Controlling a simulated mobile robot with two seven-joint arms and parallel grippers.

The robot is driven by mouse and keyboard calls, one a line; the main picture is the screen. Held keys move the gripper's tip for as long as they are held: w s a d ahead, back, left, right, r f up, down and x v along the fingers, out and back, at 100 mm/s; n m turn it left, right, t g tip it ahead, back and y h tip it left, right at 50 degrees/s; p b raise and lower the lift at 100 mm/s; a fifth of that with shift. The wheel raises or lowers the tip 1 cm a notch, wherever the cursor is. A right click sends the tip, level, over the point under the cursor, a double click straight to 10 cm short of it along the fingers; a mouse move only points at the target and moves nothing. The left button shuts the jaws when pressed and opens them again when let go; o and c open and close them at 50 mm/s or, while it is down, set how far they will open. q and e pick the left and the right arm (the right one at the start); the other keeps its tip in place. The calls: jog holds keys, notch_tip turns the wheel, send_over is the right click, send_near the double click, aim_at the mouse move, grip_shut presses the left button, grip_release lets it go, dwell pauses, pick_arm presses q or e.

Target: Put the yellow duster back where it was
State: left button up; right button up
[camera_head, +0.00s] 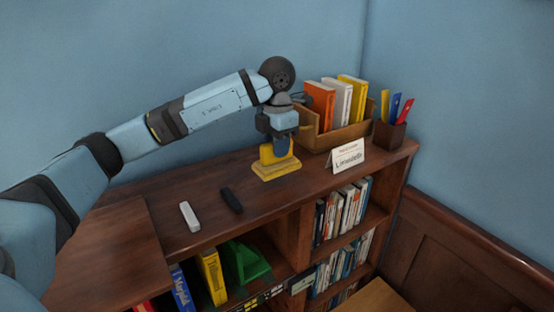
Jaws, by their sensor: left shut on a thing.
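The yellow duster (276,167) is at the top of the bookcase (180,185), towards its middle. It has a flat yellow base and a raised yellow part. My left gripper (282,148) points down over the duster and is shut on its raised part, which it partly hides. The base looks to be on or just above the wood; I cannot tell which. My right gripper is not in view.
Right of the duster stand a name card (347,157), a wooden box (338,138) of books and a dark pen cup (390,136). A white object (189,216) and a black object (231,200) lie to its front left.

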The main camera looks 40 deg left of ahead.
aim_at(277, 161)
pick_arm(q)
notch_tip(277, 161, down, 4)
jog(key=shift+f+p, duration=0.15)
jog(key=shift+p, duration=0.15)
jog(key=shift+f, duration=0.15)
jog(key=o, duration=0.9)
